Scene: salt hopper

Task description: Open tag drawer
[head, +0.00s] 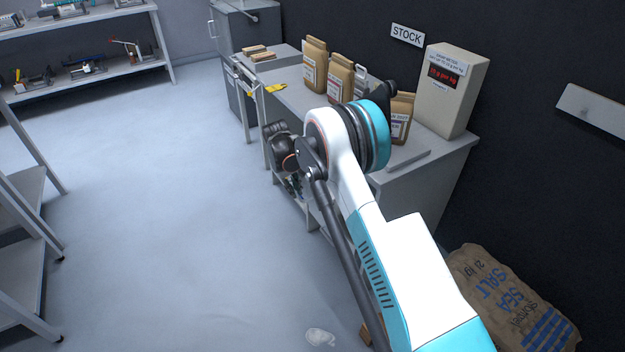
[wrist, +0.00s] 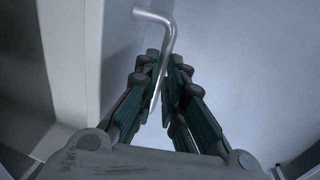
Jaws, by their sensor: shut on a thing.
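My gripper (wrist: 163,78) is shut on a bent silver bar handle (wrist: 170,28) in the wrist view. The bar rises between the fingertips and bends to the left at its top. A pale grey panel (wrist: 72,55) stands to the left of the fingers. I cannot tell how far the drawer is out, and its front does not show clearly. In the head view, my arm hides most of the gripper and the handle at the front of the grey bench (head: 425,178).
Paper bags (head: 315,66) and a beige box with a red display (head: 449,90) stand on the bench. A sea salt sack (head: 510,300) lies on the floor at the right. A white scrap (head: 320,337) lies on the floor. Open floor (head: 150,200) spreads left, with shelving beyond.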

